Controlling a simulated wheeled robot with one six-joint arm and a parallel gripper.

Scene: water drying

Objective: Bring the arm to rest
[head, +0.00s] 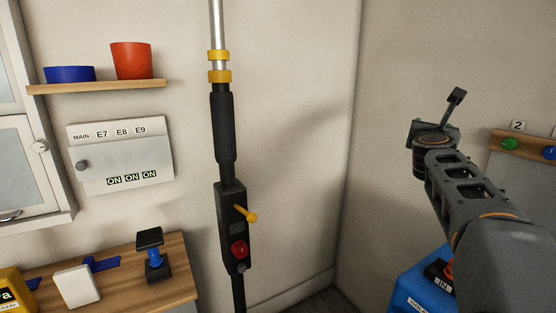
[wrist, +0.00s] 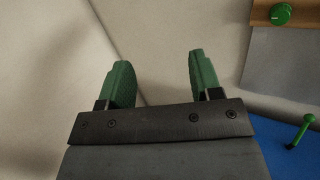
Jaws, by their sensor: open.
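My arm reaches up on the right side of the head view, and its wrist end is raised in front of the bare wall. My gripper shows in the wrist view (wrist: 159,75) with its two green fingers spread apart. Nothing is between the fingers, and pale wall lies behind them. In the head view the fingers cannot be made out clearly behind the wrist.
A black pole with a red button (head: 239,249) and yellow lever stands at the middle. A wooden bench (head: 180,279) and a breaker box (head: 121,160) are at the left. A blue machine (head: 412,290) stands below my arm. A rail with a green knob (wrist: 281,13) is at the right.

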